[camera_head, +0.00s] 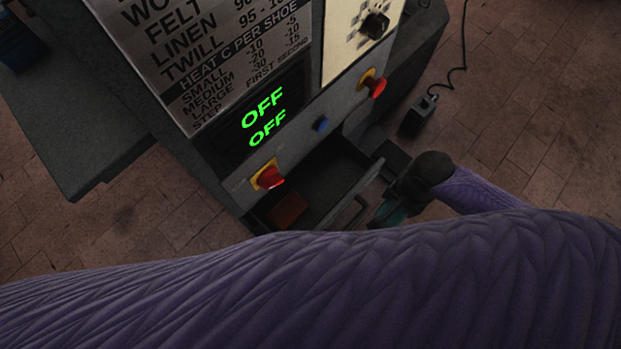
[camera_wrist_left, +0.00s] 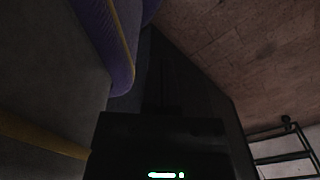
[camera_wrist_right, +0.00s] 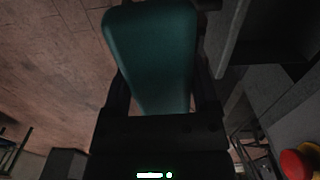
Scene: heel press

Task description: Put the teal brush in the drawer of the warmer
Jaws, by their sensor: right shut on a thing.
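The teal brush (camera_wrist_right: 150,55) is clamped between the two fingers of my right gripper (camera_wrist_right: 160,100) in the right wrist view. In the head view, a small part of the brush (camera_head: 390,212) shows below my right gripper (camera_head: 402,198), just right of the drawer handle. The warmer (camera_head: 225,125) is the large dark machine with a sign and green OFF readouts. Its drawer (camera_head: 335,172) is pulled open; a brown block (camera_head: 288,210) lies inside at its left. My left gripper's dark body (camera_wrist_left: 165,145) shows in the left wrist view, but its fingers cannot be made out.
Red knobs (camera_head: 375,86) (camera_head: 270,178) and a blue button (camera_head: 321,124) stick out above the drawer. A black box with a cable (camera_head: 418,115) lies on the tiled floor at right. A purple-sleeved arm of mine crosses the lower head view and hides what lies behind it.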

